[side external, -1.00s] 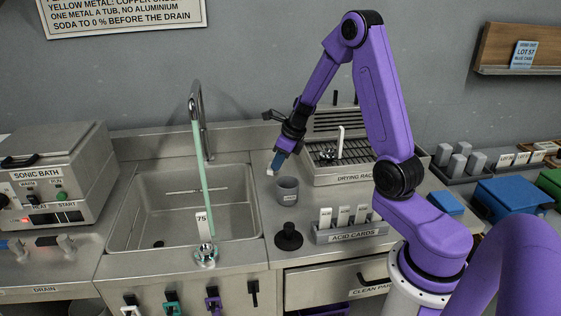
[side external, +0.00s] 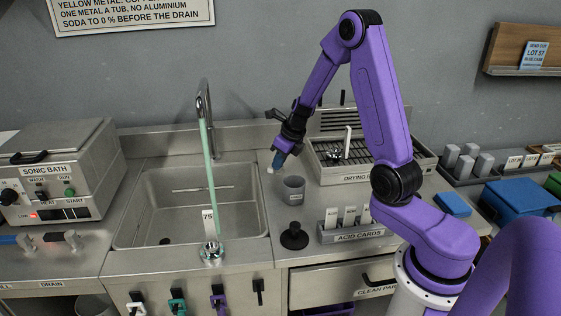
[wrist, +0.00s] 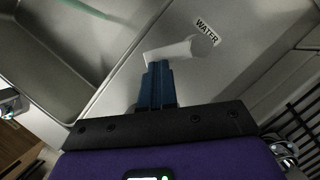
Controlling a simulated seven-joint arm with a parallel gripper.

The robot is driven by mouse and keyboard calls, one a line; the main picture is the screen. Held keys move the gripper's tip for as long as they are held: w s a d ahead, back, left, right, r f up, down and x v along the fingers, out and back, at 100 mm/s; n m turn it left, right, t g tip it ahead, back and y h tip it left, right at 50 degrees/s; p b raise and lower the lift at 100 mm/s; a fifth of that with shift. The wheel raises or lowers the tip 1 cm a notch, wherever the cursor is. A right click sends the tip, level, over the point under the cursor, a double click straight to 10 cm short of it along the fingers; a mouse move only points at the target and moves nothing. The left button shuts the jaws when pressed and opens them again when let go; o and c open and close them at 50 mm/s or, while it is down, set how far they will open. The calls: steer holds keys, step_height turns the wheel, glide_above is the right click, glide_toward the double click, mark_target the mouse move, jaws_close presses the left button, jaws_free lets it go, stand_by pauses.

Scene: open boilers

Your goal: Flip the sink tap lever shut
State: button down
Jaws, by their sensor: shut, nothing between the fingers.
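The tap (side external: 204,105) is a tall curved metal spout at the back of the sink (side external: 122,235). A pale green stream (side external: 209,170) runs down from it. A small white lever (wrist: 170,50) lies on the steel beside a WATER label in the wrist view. In the side external view a small white piece (side external: 270,169) shows just below my fingertips. My gripper (side external: 277,163) is shut and empty, with blue fingers pointing down. In the wrist view the fingertips (wrist: 157,68) are at or very near the lever; contact cannot be told.
A grey cup (side external: 293,190) stands just in front of my gripper. The drying rack (side external: 335,175) is to the right, the acid cards (side external: 350,230) in front. A black round-based item (side external: 294,236) stands near the sink's right edge.

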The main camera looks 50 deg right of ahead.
steer(key=shift+w+a, duration=0.25)
steer(key=shift+w, duration=0.3)
steer(key=shift+w+a, duration=0.25)
steer(key=shift+w, duration=0.3)
stand_by(1.0)
steer(key=shift+w, duration=1.1)
stand_by(0.5)
steer(key=shift+s+a, duration=0.4)
steer(key=shift+s, duration=0.1)
steer(key=shift+s+a, duration=0.85)
steer(key=shift+s, duration=0.2)
step_height(320, 180, up, 9)
steer(key=s+a, duration=0.2)
steer(key=s, duration=0.1)
steer(key=shift+a+r, duration=0.15)
